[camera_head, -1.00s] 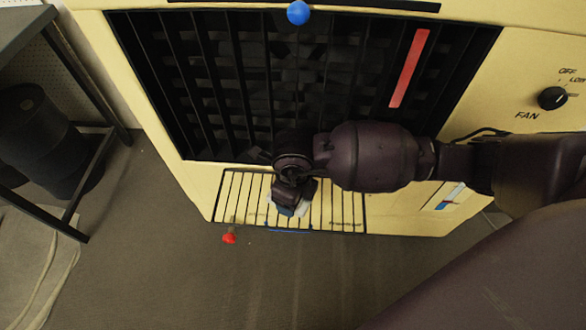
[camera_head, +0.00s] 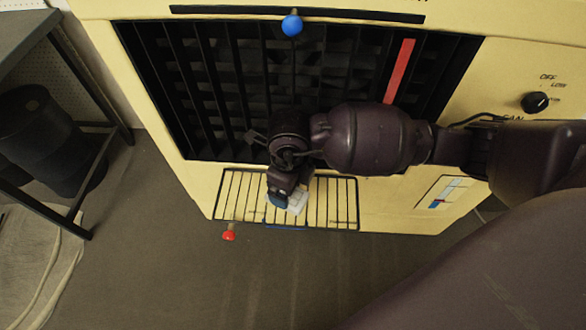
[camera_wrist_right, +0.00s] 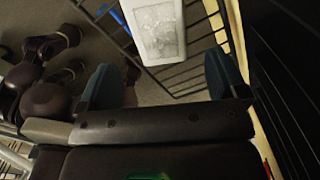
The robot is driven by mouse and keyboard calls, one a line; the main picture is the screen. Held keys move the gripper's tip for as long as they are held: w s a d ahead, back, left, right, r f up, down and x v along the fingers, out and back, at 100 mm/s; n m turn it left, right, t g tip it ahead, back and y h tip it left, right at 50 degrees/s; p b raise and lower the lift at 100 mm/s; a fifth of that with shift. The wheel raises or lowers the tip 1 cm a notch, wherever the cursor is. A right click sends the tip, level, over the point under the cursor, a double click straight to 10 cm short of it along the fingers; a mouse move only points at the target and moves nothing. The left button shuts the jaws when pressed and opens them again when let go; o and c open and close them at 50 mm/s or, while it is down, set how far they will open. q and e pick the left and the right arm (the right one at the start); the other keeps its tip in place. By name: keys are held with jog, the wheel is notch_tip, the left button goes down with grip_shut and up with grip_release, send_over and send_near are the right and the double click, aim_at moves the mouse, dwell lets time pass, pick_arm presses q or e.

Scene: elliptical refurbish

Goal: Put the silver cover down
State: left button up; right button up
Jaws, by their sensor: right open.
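A silver-white rectangular cover (camera_wrist_right: 155,25) lies flat on a black wire rack (camera_wrist_right: 192,72) in the right wrist view. In the head view the cover (camera_head: 298,200) is a small pale patch on the rack (camera_head: 342,205), partly hidden by my right gripper. My right gripper (camera_head: 279,201) is just above the rack, beside the cover. In the wrist view the fingers of the gripper (camera_wrist_right: 160,82) are wide apart with nothing between them, and the cover lies beyond their tips. My left gripper is not in view.
The yellow fan unit (camera_head: 400,205) has a black slatted grille (camera_head: 250,80), a red strip (camera_head: 399,70), a blue ball knob (camera_head: 292,25) and a fan dial (camera_head: 535,102). A red knob (camera_head: 229,235) sticks out below the rack. A dark table (camera_head: 30,35) and barrel (camera_head: 40,140) stand left.

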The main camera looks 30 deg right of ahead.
pick_arm(q)
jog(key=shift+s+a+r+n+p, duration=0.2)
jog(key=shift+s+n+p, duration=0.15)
jog(key=shift+p, duration=0.55)
pick_arm(e)
notch_tip(320, 180, up, 6)
jog(key=shift+r, duration=0.2)
